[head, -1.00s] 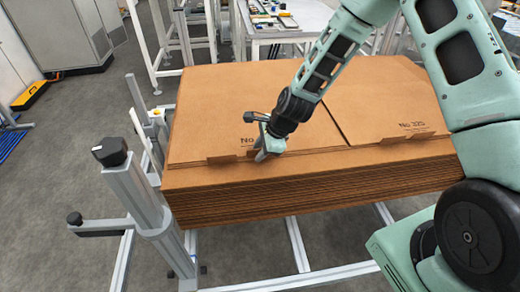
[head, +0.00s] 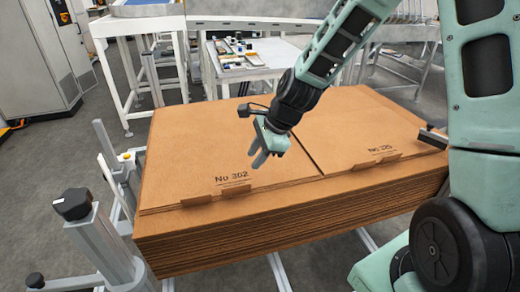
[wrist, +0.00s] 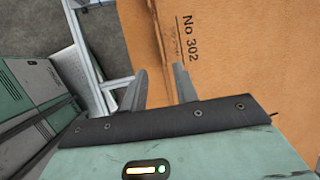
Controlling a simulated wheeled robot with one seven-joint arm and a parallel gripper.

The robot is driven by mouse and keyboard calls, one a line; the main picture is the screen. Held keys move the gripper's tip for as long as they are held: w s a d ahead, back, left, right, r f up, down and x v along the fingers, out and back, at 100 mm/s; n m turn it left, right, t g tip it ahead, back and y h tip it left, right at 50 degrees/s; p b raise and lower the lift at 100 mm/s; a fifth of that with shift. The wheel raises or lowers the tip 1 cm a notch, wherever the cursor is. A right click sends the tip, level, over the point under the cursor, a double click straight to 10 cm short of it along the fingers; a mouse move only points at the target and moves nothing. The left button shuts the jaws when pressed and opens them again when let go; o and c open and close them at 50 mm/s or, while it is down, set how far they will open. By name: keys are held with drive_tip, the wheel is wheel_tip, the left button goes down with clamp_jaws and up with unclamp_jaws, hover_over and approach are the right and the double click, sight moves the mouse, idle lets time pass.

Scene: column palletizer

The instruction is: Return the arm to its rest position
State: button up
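My gripper (head: 262,160) hangs over the stack of flat brown cardboard (head: 290,222), above the sheet marked No 302 (head: 195,150). Its two grey fingers point down and are apart, with nothing between them. In the wrist view the gripper (wrist: 160,85) shows its fingers with a clear gap, and the No 302 print is just beyond them on the cardboard (wrist: 235,50). My arm reaches in from the upper right, bent at the elbow.
A second sheet marked No 325 (head: 375,130) lies on the right of the stack. A grey metal post with a black cap (head: 95,235) stands at the front left. A white table (head: 250,68) with small items stands behind. Grey cabinets (head: 35,60) are at the far left.

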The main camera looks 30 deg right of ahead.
drive_tip(key=s+a+r+n+g+h, duration=0.1)
drive_tip(key=s+a+r+n, duration=0.2)
drive_tip(key=s+a+n, duration=0.3)
drive_tip(key=s+a+r+n+g, duration=0.2)
drive_tip(key=s+a+n, duration=0.2)
drive_tip(key=s+n, duration=0.45)
drive_tip(key=s+a+r+n+h, duration=0.1)
drive_tip(key=s+r+n+h, duration=0.1)
drive_tip(key=s+n, duration=1)
drive_tip(key=shift+r+n, duration=0.3)
drive_tip(key=shift+n, duration=0.15)
